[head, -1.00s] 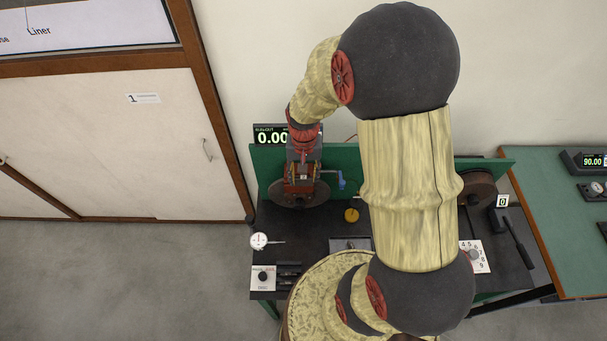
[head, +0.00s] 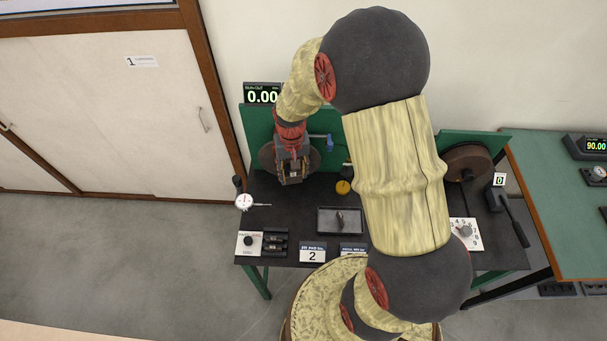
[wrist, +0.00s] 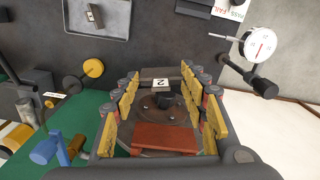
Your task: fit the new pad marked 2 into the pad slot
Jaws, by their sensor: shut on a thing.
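The pad marked 2 shows in the wrist view as a dark piece with a white "2" label (wrist: 160,84) between the far ends of my yellow-lined fingers. My gripper (wrist: 162,90) is shut on it. In the head view my gripper (head: 292,174) is at the left of the bench, in front of the dark brake disc (head: 315,161). In the wrist view a brown disc (wrist: 160,108) and a flat red-brown block (wrist: 165,138) show between the fingers. The pad slot cannot be made out; my gripper covers that area.
A grey tray (head: 327,229) with a small dark part lies mid-bench. A dial gauge (head: 244,202) stands left, near a rotary switch (head: 248,241). A blue handle (head: 327,142) and yellow knob (head: 343,187) are close right of my gripper. A "2" bin label (head: 312,255) is at the front edge.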

